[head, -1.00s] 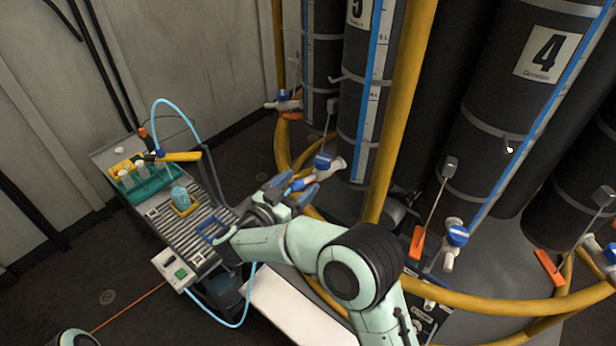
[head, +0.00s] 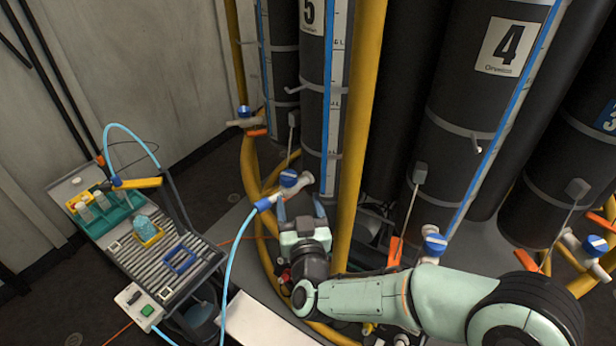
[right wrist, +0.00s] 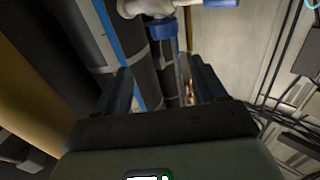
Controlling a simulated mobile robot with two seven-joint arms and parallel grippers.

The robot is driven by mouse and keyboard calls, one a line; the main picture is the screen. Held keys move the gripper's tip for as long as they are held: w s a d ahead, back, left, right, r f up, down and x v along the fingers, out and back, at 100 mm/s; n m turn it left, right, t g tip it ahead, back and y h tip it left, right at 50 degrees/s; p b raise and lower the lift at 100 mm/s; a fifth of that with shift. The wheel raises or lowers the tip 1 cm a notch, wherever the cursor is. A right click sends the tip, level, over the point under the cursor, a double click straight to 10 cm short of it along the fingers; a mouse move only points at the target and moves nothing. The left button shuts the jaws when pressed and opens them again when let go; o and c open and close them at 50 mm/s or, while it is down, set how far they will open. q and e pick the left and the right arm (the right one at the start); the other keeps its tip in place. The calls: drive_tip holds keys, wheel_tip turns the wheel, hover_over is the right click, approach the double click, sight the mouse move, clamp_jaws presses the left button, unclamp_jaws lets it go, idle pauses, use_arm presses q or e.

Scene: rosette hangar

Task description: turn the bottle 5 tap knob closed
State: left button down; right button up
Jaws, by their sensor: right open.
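The bottle 5 tap knob (head: 289,178) is a blue disc with a pale bar, on a pale tap low in front of the dark bottle 5 (head: 312,120). A blue hose connector (head: 264,204) sits at the tap's left outlet, with a light blue hose (head: 232,250) hanging from it. My right gripper (head: 298,204) points up just below the tap, open and empty. In the right wrist view, the pale tap (right wrist: 150,6) with blue parts lies beyond the open fingers (right wrist: 160,75), apart from them. My left gripper is out of view.
A yellow pipe (head: 357,140) stands close right of the tap. Bottle 4 (head: 475,110) with its own blue-knobbed tap (head: 435,243) is further right. A roller bench (head: 165,270) with small items stands at left.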

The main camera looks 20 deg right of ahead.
sight(290, 181)
drive_tip(key=w+p, duration=0.1)
drive_tip(key=w, duration=0.2)
drive_tip(key=w+n+y, duration=0.1)
drive_tip(key=w, duration=0.3)
drive_tip(key=w+d+y+p, duration=0.1)
drive_tip(key=w, duration=0.3)
drive_tip(key=shift+w+f+p, duration=0.2)
drive_tip(key=shift+f+p, duration=0.1)
drive_tip(key=shift+f, duration=0.1)
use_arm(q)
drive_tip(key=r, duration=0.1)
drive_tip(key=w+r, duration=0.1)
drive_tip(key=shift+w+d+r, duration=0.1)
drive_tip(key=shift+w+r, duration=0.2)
use_arm(e)
drive_tip(key=c, duration=1)
